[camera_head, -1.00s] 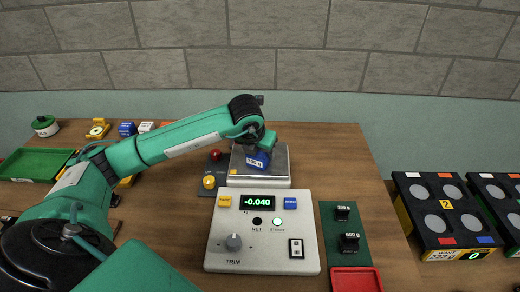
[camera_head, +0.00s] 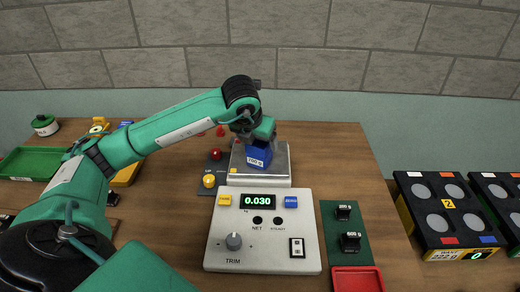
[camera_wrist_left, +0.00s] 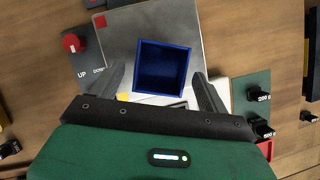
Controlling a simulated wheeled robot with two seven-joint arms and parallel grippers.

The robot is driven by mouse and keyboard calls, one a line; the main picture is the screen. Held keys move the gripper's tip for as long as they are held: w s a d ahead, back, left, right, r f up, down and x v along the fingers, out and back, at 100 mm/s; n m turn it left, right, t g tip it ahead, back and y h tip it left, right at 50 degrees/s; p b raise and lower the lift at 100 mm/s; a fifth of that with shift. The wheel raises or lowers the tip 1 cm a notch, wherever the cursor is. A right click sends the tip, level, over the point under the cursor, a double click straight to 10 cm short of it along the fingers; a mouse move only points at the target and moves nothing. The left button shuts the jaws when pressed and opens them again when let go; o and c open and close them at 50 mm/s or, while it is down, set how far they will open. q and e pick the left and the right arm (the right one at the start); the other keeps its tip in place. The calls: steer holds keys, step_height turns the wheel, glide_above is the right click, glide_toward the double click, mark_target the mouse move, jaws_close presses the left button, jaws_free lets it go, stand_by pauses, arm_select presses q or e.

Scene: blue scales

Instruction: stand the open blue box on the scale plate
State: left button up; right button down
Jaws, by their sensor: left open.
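The open blue box (camera_head: 260,153) with a white label stands on the silver scale plate (camera_head: 279,170). In the left wrist view the box (camera_wrist_left: 163,67) is upright with an empty inside, on the plate (camera_wrist_left: 200,18). My left gripper (camera_head: 256,138) is directly over the box. In the left wrist view its two fingers (camera_wrist_left: 161,82) are spread, one on each side of the box, with gaps between them and its walls. The scale display (camera_head: 258,201) reads 0.030. My right gripper is not in view.
A red knob (camera_head: 215,154) and a yellow knob (camera_head: 209,181) stand left of the plate. Black weights (camera_head: 350,242) sit on a green strip at the right, by a red tray (camera_head: 357,280). A green tray (camera_head: 37,162) is at the far left.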

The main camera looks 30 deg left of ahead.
arm_select(q)
steer(key=v, duration=0.6)
steer(key=shift+s+r+b, duration=0.2)
steer(key=shift+r+b, duration=0.1)
steer(key=shift+b, duration=0.05)
